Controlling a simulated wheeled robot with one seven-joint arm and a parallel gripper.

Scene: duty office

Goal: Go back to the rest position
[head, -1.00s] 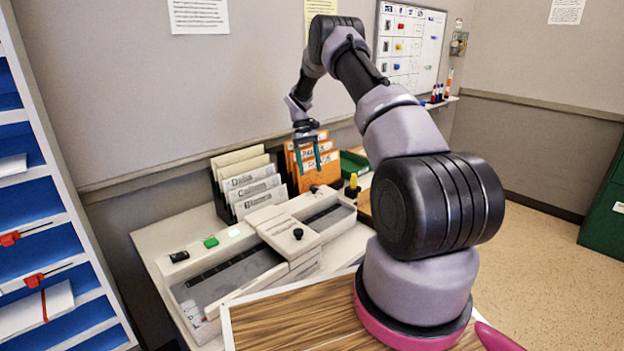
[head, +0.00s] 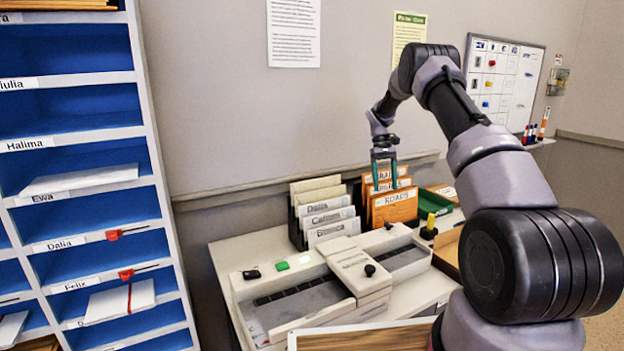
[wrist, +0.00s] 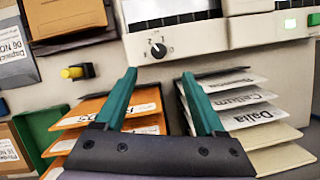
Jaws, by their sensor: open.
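My gripper (head: 384,168) is open and empty in the head view, raised above the orange folders (head: 394,205) at the back of the side table. In the wrist view its two teal fingers (wrist: 160,88) stand apart with nothing between them. The orange folders (wrist: 140,108) lie to the left of the fingers there, and the white name folders (wrist: 245,112) to the right. My arm reaches out from the lower right of the head view.
A grey machine (head: 300,300) with a dark knob and a green button fills the table (head: 250,248) front. White name folders (head: 328,222) stand beside the orange ones. A blue pigeonhole shelf (head: 85,215) is at left. A whiteboard (head: 500,85) hangs at right.

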